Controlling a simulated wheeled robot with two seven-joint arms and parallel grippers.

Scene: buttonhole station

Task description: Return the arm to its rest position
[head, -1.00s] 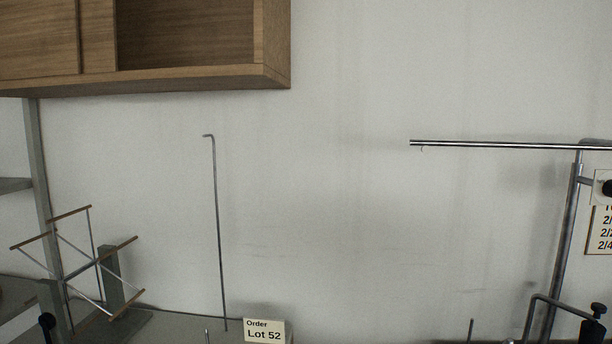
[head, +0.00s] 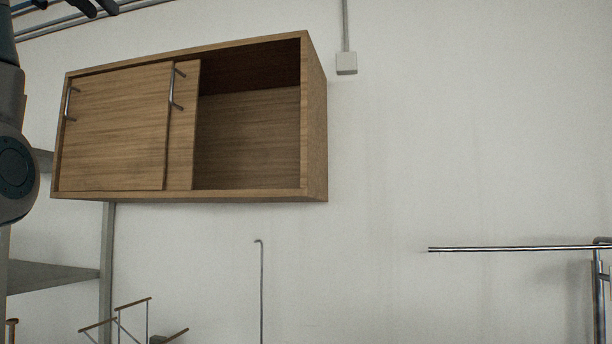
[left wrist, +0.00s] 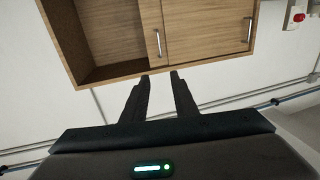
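My left arm (head: 14,150) comes in at the left edge of the head view, in front of the shelf and beside the cabinet. My left gripper (head: 98,4) shows only in part at the top left, above the cabinet. In the left wrist view its two dark fingers (left wrist: 160,76) are apart with nothing between them, so it is open and empty. The wooden wall cabinet (left wrist: 196,32) lies beyond the fingertips there. My right arm and gripper are not in view.
The wall cabinet (head: 112,130) has its sliding doors at left and an open, empty-looking bay at right. A grey shelf (head: 55,277), hooked rod (head: 261,290) and horizontal metal bar (head: 510,249) stand lower. A red-button box (left wrist: 295,15) is on the wall.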

